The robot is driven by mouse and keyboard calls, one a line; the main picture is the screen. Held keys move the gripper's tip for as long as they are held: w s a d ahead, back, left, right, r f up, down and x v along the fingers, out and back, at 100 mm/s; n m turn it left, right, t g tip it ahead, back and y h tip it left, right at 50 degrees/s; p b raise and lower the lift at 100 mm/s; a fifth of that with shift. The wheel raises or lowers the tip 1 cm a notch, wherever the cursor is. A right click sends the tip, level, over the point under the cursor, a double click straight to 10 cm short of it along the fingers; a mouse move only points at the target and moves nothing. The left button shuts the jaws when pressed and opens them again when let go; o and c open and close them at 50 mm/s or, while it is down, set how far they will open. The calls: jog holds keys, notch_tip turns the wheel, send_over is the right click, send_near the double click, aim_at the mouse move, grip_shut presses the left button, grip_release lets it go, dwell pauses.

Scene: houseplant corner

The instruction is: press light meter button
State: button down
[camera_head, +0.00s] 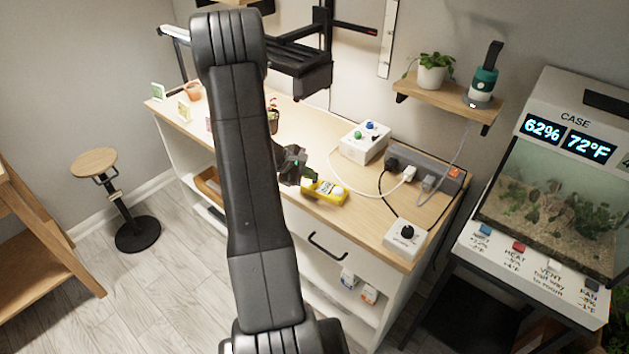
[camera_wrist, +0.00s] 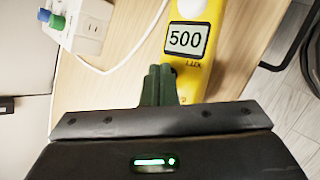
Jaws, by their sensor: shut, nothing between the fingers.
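The yellow light meter (camera_head: 328,191) lies on the wooden bench top near its front edge. In the wrist view the meter (camera_wrist: 207,72) shows a display reading 500 with LUX below it, and part of a white dome at the top. My gripper (camera_head: 311,177) is shut and empty, at the left end of the meter. In the wrist view the dark green fingertips (camera_wrist: 158,72) overlap the meter's lower left edge. I cannot tell whether they touch it. No button is clearly visible; the lower part of the meter is hidden by my gripper.
A white box (camera_head: 362,143) with green and blue knobs stands behind the meter, with a white cable running past. A grey power strip (camera_head: 425,168) and a small white box (camera_head: 405,238) with a black plug are to the right. A terrarium (camera_head: 555,190) stands far right.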

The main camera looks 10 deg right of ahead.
jog(key=shift+r, duration=0.7)
jog(key=shift+r+p, duration=1.5)
jog(key=shift+r, duration=1)
jog(key=shift+f, duration=0.1)
notch_tip(320, 180, down, 2)
jog(key=shift+f+b, duration=0.1)
jog(key=shift+b, duration=0.6)
jog(key=shift+r+p, duration=0.35)
jog(key=shift+p, duration=0.3)
jog(key=shift+r+p, duration=0.1)
jog(key=shift+p, duration=0.8)
jog(key=shift+p, duration=0.9)
notch_tip(320, 180, up, 5)
jog(key=shift+r+p, duration=0.15)
jog(key=shift+p, duration=1.05)
